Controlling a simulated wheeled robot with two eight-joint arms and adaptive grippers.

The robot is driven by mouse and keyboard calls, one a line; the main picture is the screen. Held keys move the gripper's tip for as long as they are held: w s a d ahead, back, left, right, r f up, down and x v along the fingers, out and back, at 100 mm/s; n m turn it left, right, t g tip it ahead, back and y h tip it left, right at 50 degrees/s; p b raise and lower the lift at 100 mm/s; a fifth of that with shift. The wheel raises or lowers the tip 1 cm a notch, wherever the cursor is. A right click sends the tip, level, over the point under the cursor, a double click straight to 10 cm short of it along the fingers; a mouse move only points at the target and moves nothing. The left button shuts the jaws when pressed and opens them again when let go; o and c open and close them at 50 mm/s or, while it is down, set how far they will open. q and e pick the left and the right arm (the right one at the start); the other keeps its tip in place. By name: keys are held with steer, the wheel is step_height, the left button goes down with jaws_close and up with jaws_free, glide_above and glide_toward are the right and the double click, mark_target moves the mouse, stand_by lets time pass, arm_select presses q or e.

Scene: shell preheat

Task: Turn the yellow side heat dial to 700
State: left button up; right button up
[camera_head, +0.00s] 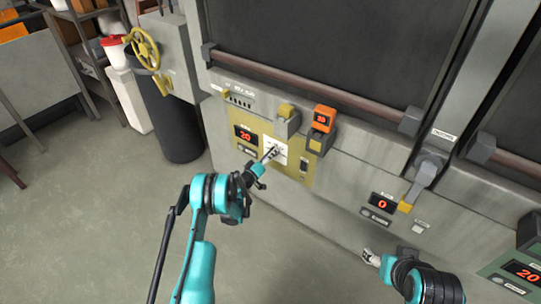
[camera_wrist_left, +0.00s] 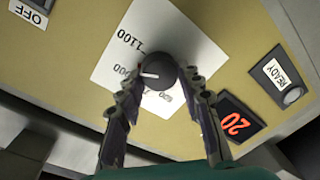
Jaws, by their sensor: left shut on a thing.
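The heat dial is a round black knob with a white pointer line, clear in the left wrist view (camera_wrist_left: 160,68). It sits on a white scale plate (camera_wrist_left: 185,35) on the yellow panel (camera_head: 241,117). The scale reads 1100 at upper left; a lower label is partly covered, and another beside the knob is too hidden to read. The pointer line points left in the wrist view. My left gripper (camera_head: 268,157) has its fingers on both sides of the dial, shut on it (camera_wrist_left: 163,80). My right gripper (camera_head: 371,257) hangs low at the right, away from the panel; its jaws are unclear.
An orange-red display (camera_wrist_left: 238,122) reads 20, with a READY button (camera_wrist_left: 292,95) near it. A dark bin (camera_head: 170,118) stands left; the floor in front is clear.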

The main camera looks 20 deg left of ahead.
arm_select(q)
steer(key=n, duration=0.6)
steer(key=n+h, duration=0.1)
steer(key=n, duration=0.4)
steer(key=shift+w+a+f+n+g, duration=0.1)
steer(key=shift+a+f+n+g, duration=0.1)
steer(key=shift+n+g, duration=0.2)
stand_by(0.4)
steer(key=o, duration=1.2)
steer(key=shift+c, duration=0.2)
steer(key=v, duration=0.7)
steer(key=shift+s, duration=0.25)
